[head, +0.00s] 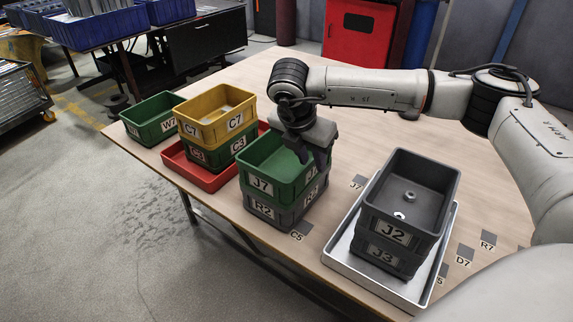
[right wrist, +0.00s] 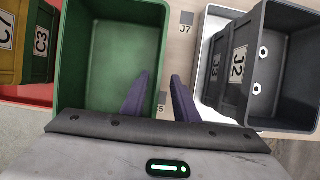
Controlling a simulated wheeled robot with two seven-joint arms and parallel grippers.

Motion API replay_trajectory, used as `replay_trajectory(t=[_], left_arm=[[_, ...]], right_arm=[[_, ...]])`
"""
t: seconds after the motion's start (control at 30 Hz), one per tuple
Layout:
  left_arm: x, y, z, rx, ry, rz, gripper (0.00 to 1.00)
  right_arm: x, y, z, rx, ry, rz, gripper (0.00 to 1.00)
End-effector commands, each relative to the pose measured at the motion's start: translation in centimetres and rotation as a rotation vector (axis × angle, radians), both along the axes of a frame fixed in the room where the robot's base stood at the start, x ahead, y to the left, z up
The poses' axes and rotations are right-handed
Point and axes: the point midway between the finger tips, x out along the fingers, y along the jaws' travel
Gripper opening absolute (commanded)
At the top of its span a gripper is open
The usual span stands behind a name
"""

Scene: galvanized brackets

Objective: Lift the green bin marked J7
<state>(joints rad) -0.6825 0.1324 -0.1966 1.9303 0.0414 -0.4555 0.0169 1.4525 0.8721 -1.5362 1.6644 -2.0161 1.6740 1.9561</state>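The green bin marked J7 (head: 262,181) is stacked on a grey bin marked R2 (head: 262,212) on the table. It looks empty inside, as the right wrist view of the green bin (right wrist: 105,60) also shows. My right gripper (head: 312,158) is over the bin's right wall, fingers pointing down. In the right wrist view the right gripper (right wrist: 160,92) is open, with one finger on the bin's inner side and the other outside the right wall. A gap shows between fingers and wall; I cannot tell whether either finger touches it. My left gripper is not in view.
A grey bin J2 (head: 391,233) holding nuts sits on bin J3 (head: 388,258) in a pale tray (head: 343,262) to the right. A yellow bin C7 (head: 205,132) sits on green bin C3 (head: 213,158) in a red tray (head: 177,165). Green bin W7 (head: 146,133) stands left.

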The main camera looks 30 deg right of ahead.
Motion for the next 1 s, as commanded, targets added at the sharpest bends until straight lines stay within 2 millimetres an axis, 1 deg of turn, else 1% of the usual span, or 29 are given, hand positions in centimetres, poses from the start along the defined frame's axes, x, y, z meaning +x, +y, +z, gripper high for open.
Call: replay_trajectory(t=[0.07, 0.3, 0.4, 0.67, 0.8, 0.83, 1.0], left_arm=[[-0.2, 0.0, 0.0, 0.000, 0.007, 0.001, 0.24], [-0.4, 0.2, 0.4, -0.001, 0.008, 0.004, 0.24], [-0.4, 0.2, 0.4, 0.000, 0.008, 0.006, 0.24], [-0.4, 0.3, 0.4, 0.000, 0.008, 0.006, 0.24], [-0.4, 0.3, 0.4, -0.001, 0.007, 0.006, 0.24], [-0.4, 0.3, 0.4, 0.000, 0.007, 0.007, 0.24], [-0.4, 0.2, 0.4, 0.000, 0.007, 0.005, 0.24]], right_arm=[[0.1, -0.2, -0.6, 0.001, 0.001, 0.000, 0.27], [0.6, -1.2, -3.9, -0.001, 0.002, 0.000, 0.27], [0.8, -1.5, -4.7, 0.000, 0.002, 0.001, 0.27], [0.8, -1.6, -5.0, 0.001, 0.000, 0.001, 0.27], [0.8, -1.6, -4.9, 0.001, 0.000, 0.001, 0.04], [0.8, -1.6, -4.9, 0.001, 0.000, 0.001, 0.00], [0.9, -1.6, -4.8, 0.002, -0.002, 0.001, 0.00]])
